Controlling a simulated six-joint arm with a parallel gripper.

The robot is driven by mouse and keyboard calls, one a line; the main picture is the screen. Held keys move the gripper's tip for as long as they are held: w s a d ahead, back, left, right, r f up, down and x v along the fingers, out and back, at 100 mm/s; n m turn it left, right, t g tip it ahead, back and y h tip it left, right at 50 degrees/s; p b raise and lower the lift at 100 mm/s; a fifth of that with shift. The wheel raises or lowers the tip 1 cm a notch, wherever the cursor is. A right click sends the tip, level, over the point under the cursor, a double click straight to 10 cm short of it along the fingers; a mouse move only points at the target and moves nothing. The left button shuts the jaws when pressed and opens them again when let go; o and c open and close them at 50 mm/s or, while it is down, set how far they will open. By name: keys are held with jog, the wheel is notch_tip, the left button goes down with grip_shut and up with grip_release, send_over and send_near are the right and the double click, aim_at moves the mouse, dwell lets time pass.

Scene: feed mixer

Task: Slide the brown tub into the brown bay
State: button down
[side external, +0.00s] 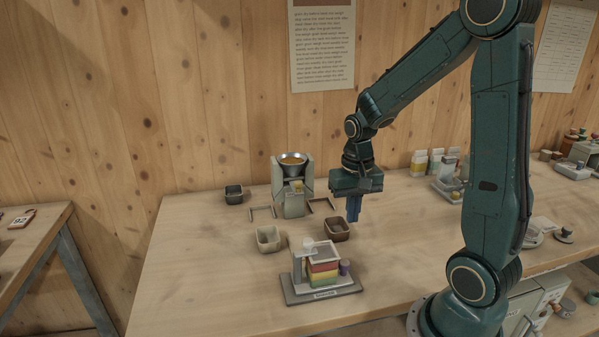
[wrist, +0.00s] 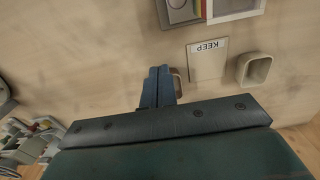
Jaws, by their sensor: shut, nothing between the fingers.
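The brown tub (side external: 337,229) stands on the table, open side up, in front of the feed mixer. In the wrist view only a strip of the brown tub (wrist: 177,83) shows beside my fingers, which hide the rest. The brown bay (side external: 331,206) looks like the brown U-shaped frame at the right of the mixer's foot, behind the tub. My gripper (side external: 353,217) is shut and empty, pointing down just right of the brown tub. Its blue fingers also show in the wrist view (wrist: 159,72). I cannot tell whether they touch the tub.
The mixer (side external: 292,187) has a grey frame (side external: 262,212) at its left. A cream tub (side external: 268,239) and a black tub (side external: 234,195) stand left. A stand with coloured layers (side external: 322,278) is in front. A KEEP card (wrist: 207,62) lies between the tubs.

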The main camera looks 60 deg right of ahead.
aim_at(335, 230)
notch_tip(335, 230, down, 10)
jog(key=shift+r, duration=0.1)
jog(key=shift+w+d, duration=1.4)
jog(key=shift+w+d, duration=3.65)
jog(key=shift+d, duration=0.05)
jog(key=shift+a, duration=0.1)
jog(key=shift+s+a, duration=1.2)
jog(key=shift+s, duration=0.05)
jog(key=shift+s+a+r, duration=0.15)
jog(key=shift+r, duration=0.1)
notch_tip(335, 230, up, 10)
jog(key=shift+f, duration=0.25)
